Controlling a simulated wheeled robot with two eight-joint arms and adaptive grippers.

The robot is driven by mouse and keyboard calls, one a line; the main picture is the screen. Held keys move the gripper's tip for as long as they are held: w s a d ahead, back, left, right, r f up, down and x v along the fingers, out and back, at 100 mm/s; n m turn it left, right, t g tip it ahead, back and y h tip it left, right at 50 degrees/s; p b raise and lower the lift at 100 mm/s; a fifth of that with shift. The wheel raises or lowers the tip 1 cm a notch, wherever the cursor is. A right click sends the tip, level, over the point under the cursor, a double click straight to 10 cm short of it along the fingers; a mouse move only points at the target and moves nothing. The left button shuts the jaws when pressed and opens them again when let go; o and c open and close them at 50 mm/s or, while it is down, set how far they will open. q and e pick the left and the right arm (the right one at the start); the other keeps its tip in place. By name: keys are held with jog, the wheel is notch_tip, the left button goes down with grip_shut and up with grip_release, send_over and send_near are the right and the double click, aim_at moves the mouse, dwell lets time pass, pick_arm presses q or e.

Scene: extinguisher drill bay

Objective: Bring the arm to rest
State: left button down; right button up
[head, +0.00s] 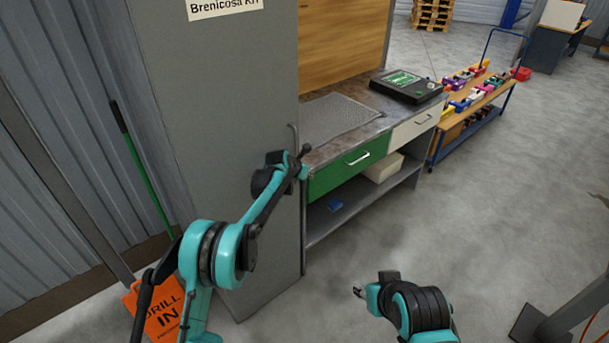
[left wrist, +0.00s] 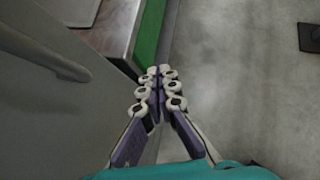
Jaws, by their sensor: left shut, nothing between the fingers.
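My left gripper (head: 304,152) is shut and empty. It is held out in front of the tall grey cabinet (head: 225,110), by its right edge and close to the handle (head: 293,133). In the left wrist view its finger pads (left wrist: 160,72) meet at the tips, with the cabinet handle (left wrist: 42,52) to their left, apart from them. My right gripper (head: 359,291) shows only as a small part at the end of my right arm, low in the head view; its jaw state is unclear.
A workbench with a green drawer (head: 348,163) stands right of the cabinet, close to my left gripper. A black case (head: 406,86) lies on it. An orange sign (head: 165,312) stands lower left. A trolley (head: 470,105) is farther back. The floor at right (head: 500,210) is mostly clear.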

pick_arm(q)
jog(key=s+a+r+m+y, duration=0.1)
jog(key=s+a+r+m, duration=0.45)
jog(key=s, duration=0.25)
jog(key=s+a+r+m+y, duration=0.1)
jog(key=s+a+r+m, duration=0.3)
jog(key=s+r, duration=0.3)
jog(key=s+a+r+m+y, duration=0.1)
jog(key=s+a+r+m, duration=0.4)
jog(key=s, duration=0.4)
jog(key=s+a+f+m, duration=0.2)
jog(key=s+a+m, duration=0.1)
jog(key=s, duration=0.5)
jog(key=s+a+f+m+y, duration=0.1)
jog(key=s+a+f+m, duration=0.2)
jog(key=s+m, duration=0.3)
jog(key=s+a+f+m+y, duration=0.1)
jog(key=s+a+f+m, duration=0.2)
jog(key=s, duration=0.9)
jog(key=shift+s+a+m, duration=0.2)
jog(key=shift+a+m, duration=0.75)
jog(key=shift+m, duration=0.3)
